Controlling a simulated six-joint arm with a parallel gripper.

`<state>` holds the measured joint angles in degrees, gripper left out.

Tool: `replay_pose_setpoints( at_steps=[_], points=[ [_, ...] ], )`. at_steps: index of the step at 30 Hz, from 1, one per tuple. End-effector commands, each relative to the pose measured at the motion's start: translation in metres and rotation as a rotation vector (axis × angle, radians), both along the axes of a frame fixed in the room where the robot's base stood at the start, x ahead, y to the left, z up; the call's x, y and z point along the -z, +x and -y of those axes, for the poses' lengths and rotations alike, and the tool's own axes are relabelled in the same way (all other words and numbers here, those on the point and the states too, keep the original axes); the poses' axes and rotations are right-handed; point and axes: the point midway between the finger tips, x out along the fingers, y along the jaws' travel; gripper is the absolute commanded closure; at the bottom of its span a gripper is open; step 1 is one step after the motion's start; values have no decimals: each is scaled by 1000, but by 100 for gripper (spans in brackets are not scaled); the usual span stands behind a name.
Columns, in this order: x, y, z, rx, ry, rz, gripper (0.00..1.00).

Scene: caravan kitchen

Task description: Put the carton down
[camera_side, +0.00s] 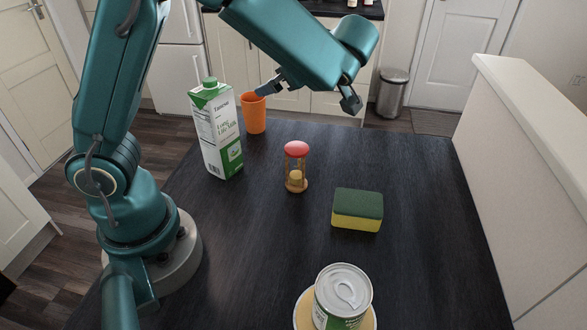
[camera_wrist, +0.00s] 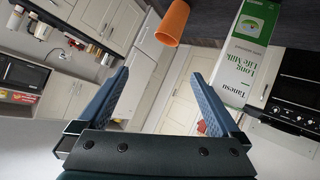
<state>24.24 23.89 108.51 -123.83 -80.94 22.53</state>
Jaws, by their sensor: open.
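The carton (camera_side: 218,135) is white and green with a green cap. It stands upright on the dark table at the far left, beside my arm. It also shows in the wrist view (camera_wrist: 247,50), upper right, beyond the right finger. My gripper (camera_side: 268,88) is at the far side of the table, raised, with a blue-grey finger in front of the orange cup's rim in the side view. In the wrist view my gripper (camera_wrist: 158,92) has its two fingers wide apart with nothing between them. The carton is apart from the fingers.
An orange cup (camera_side: 253,114) stands just behind the carton. A pale wall (camera_side: 535,170) borders the right side. The table's right part is clear.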

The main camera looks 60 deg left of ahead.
Motion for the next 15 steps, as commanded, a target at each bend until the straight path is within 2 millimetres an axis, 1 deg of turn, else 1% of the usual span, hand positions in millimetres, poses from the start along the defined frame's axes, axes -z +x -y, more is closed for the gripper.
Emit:
replay_pose_setpoints(
  at_steps=[1,2,3,5,6,7,8,9,11,12,13,14,15],
  points=[
    [-16,24,0,113,-28,113,0],
    [-26,39,2,186,-42,174,0],
    [-40,56,8,291,-59,246,0],
    [-61,77,22,449,-81,337,0],
    [-76,87,33,556,-92,386,0],
    [-86,93,44,638,-99,416,0],
    [-96,96,54,720,-106,439,0],
    [-108,98,70,830,-114,460,0],
    [-121,95,94,992,-121,469,0],
    [-127,89,110,1098,-124,459,0],
    [-129,82,122,1175,-125,444,0],
    [-129,74,134,1249,-126,421,0],
    [-127,62,147,1343,-127,380,0]
  ],
)
